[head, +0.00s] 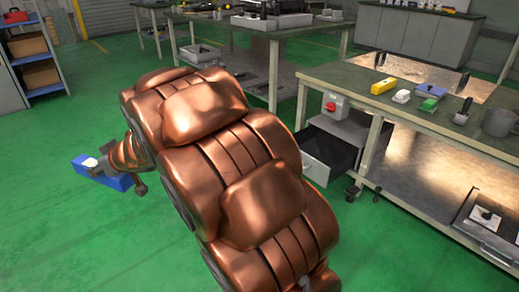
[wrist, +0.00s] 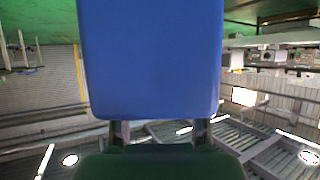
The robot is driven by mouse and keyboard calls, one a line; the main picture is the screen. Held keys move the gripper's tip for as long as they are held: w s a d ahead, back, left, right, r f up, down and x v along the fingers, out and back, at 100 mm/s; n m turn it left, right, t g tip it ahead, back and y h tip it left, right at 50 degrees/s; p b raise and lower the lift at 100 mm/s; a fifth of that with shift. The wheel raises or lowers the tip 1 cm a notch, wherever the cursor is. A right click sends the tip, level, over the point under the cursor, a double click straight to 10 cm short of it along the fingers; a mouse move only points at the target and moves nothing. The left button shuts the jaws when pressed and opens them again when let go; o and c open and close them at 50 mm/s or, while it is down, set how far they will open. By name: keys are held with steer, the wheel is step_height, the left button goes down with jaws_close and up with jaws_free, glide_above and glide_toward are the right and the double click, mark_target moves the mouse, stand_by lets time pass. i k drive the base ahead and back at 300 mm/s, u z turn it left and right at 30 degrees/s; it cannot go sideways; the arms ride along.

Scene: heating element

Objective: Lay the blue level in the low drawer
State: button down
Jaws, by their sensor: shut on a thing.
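The blue level (head: 116,183) is at the left in the head view, held out over the green floor. My gripper (wrist: 158,132) is shut on it; the fingers meet its near end in the wrist view, where the level (wrist: 150,60) fills the upper middle. In the head view the gripper is small and partly hidden by my copper arm. An open drawer (head: 316,169) with a pale front and dark inside sticks out of a low cabinet under the right workbench. The drawer is well to the right of the level, and my arm stands close to its left side.
The right workbench (head: 441,132) carries a yellow block (head: 383,86), a green item (head: 428,105) and a mug (head: 498,122). A red and white switch box (head: 336,105) is at its corner, above the drawer. A blue shelf (head: 44,89) stands far left. The left floor is clear.

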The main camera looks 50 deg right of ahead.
mark_target(312, 154)
steer(key=z, duration=0.6)
steer(key=i, duration=1)
steer(key=z, duration=0.95)
